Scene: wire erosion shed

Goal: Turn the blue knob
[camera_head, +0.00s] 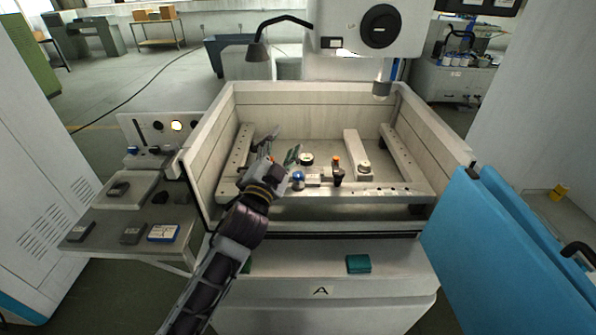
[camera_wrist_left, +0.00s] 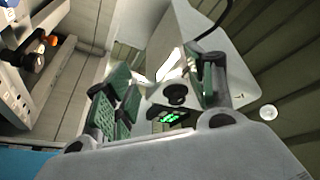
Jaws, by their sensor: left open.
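A blue knob (camera_head: 298,178) sits on the front rail inside the machine's open tank (camera_head: 315,95) in the head view. My left gripper (camera_head: 281,146) is inside the tank, its wrist just left of the blue knob and its fingers pointing away past it. The gripper is open, with green-padded fingers apart; it also shows in the left wrist view (camera_wrist_left: 165,95), with nothing held between the fingers. The blue knob cannot be made out in the left wrist view. My right gripper is not in view.
A black knob (camera_head: 338,178) and an orange-topped part stand right of the blue knob. The tank walls surround the gripper. A machine head (camera_head: 368,28) with a nozzle hangs behind. A side shelf (camera_head: 105,222) with small blocks is at left; blue panels (camera_head: 505,260) are at right.

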